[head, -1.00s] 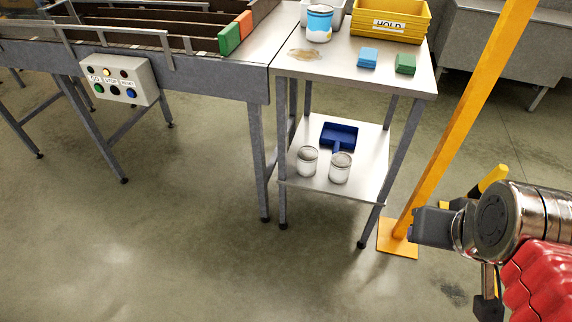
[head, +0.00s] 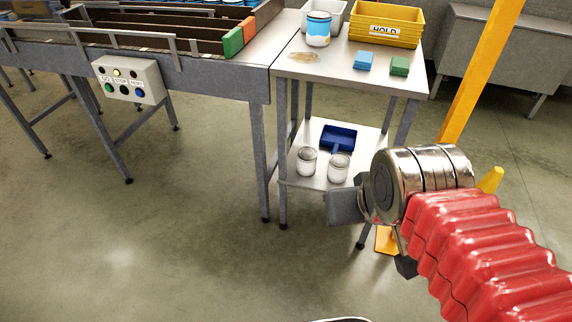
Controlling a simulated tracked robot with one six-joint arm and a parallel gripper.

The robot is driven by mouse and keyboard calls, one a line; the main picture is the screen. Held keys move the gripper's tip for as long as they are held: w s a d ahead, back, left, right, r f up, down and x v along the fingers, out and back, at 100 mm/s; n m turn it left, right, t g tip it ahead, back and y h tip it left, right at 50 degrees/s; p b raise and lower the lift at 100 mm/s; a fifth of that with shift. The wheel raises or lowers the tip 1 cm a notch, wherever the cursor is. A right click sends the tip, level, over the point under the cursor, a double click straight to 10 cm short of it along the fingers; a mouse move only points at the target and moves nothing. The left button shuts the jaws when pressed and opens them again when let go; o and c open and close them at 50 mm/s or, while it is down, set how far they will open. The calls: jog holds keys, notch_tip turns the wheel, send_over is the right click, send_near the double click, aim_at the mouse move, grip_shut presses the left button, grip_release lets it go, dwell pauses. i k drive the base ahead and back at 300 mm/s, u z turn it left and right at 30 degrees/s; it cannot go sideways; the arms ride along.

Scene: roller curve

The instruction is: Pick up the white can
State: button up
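Two white cans with metal rims stand side by side on the table's lower shelf, a left one (head: 307,161) and a right one (head: 339,167). A white can with a blue band (head: 318,29) stands on the table top. My gripper (head: 346,206) is in front of the table's lower right part, close to the right lower can in the picture and apart from it as far as I can see. My wrist hides part of the shelf's right side. The fingertips do not show clearly.
A blue dustpan (head: 339,137) lies behind the lower cans. Blue (head: 364,60) and green (head: 399,66) blocks, a yellow bin (head: 389,31) and a grey bin (head: 330,12) are on the top. A yellow post (head: 484,72) stands right, the conveyor (head: 190,75) left. Floor in front is open.

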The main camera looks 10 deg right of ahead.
aim_at(306, 156)
jog(key=u, duration=0.75)
jog(key=i, duration=1)
jog(key=u, duration=0.1)
